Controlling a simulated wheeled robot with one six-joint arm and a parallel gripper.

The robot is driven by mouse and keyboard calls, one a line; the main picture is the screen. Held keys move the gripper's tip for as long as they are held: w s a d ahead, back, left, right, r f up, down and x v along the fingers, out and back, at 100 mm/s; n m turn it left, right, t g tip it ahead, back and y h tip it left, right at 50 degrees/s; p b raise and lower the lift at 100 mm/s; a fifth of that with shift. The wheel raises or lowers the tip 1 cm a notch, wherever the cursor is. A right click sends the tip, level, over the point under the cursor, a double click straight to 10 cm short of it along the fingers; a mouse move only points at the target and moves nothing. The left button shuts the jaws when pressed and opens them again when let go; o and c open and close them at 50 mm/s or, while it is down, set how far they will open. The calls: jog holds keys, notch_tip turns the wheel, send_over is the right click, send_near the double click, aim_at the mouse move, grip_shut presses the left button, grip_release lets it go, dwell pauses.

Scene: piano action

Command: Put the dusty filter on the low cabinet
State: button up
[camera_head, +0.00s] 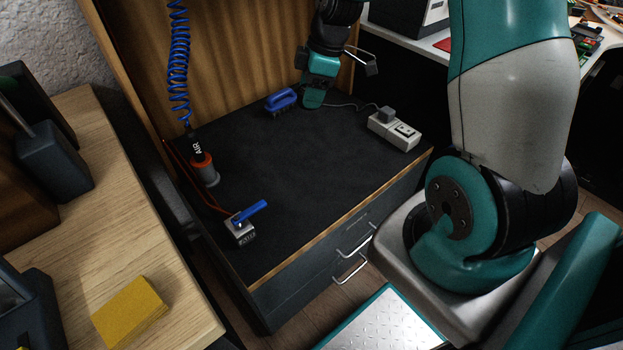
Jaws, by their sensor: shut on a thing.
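The low cabinet (290,165) has a black top with a wooden front edge and silver drawer handles. My arm reaches over its back right part. The teal end of my wrist (315,95) is low near the cabinet's back edge. My gripper (362,58) seems to be the silver bars to the right of the wrist, partly hidden by it. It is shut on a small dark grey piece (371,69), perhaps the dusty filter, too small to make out. I cannot tell whether this piece touches anything. No other filter can be made out.
On the cabinet are a blue brush (281,100), a white power strip (394,131), an air nozzle (204,170) on a blue coiled hose (179,70), and a metal block with a blue lever (243,226). The middle is clear. A wooden table (100,190) stands left.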

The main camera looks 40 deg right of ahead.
aim_at(308, 167)
jog(key=shift+s+f, duration=0.15)
jog(key=shift+f, duration=0.1)
notch_tip(308, 167, down, 19)
jog(key=b, duration=0.5)
jog(key=shift+f, duration=0.1)
jog(key=shift+f, duration=0.15)
jog(key=o, duration=0.9)
jog(key=shift+r, duration=0.2)
